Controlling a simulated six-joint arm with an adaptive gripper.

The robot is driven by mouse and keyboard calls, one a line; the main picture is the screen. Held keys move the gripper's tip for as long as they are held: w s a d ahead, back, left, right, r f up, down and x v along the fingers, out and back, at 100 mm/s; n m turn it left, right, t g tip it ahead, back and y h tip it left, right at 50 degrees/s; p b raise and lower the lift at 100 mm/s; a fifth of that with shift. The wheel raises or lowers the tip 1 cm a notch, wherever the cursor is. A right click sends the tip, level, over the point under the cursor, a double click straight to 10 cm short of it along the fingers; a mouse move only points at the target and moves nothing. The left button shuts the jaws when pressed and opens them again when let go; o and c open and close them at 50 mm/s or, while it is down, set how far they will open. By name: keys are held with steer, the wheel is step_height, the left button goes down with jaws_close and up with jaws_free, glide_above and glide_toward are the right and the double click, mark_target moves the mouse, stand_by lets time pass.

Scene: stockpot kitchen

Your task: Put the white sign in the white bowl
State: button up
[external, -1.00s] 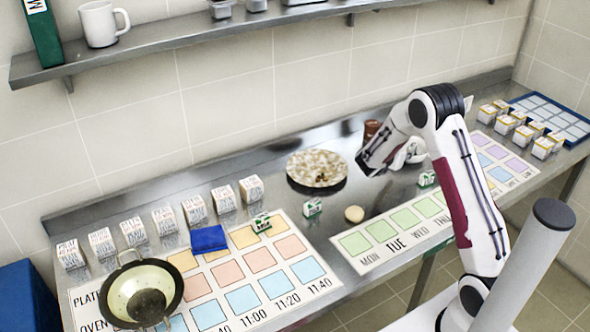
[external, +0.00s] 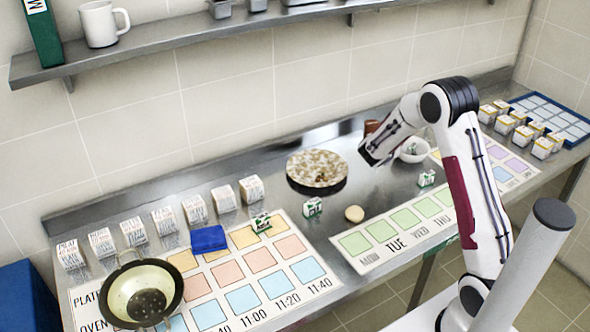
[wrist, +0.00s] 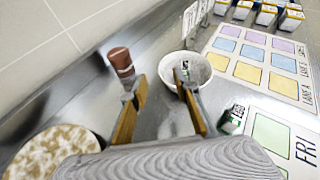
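The white bowl (external: 424,156) stands at the back of the steel counter, and in the wrist view (wrist: 202,86) it lies just past the right fingertip. A small white piece with green and dark marks (wrist: 185,69) lies inside the bowl; it looks like the white sign, but its print is too small to read. My gripper (wrist: 161,92) is open with nothing between its fingers. In the external view my gripper (external: 368,158) hangs above the counter, left of the bowl.
A brown-topped bottle (wrist: 121,62) stands near the left finger. A speckled round dish (external: 318,168) is to the left. Boxes and a blue tray (external: 575,135) are at right.

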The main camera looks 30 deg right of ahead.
steer(key=s+a+r+n+t+y, duration=0.2)
steer(key=a+r+n+t+y, duration=0.2)
steer(key=a+r+n+y, duration=0.75)
steer(key=s+a+r+n, duration=0.2)
steer(key=s+a+n, duration=0.1)
steer(key=a+n, duration=0.3)
steer(key=s+a+r+n, duration=0.3)
steer(key=a+n, duration=0.2)
steer(key=n, duration=0.2)
steer(key=s+a+n+g, duration=0.1)
steer(key=s+a+n, duration=0.1)
steer(key=s+n, duration=0.5)
steer(key=s+a+n+g, duration=0.25)
steer(key=s+n, duration=0.25)
steer(key=s, duration=0.3)
steer(key=s+d+f+n+g, duration=0.1)
steer(key=s+f+n, duration=0.1)
steer(key=s+n, duration=0.2)
steer(key=s+d+f+n+g, duration=0.1)
steer(key=s+n, duration=0.4)
steer(key=s, duration=0.6)
steer(key=shift+s+d+f+h, duration=0.15)
steer(key=shift+d+f+h, duration=0.1)
steer(key=shift+f+h, duration=0.15)
steer(key=shift+o, duration=0.5)
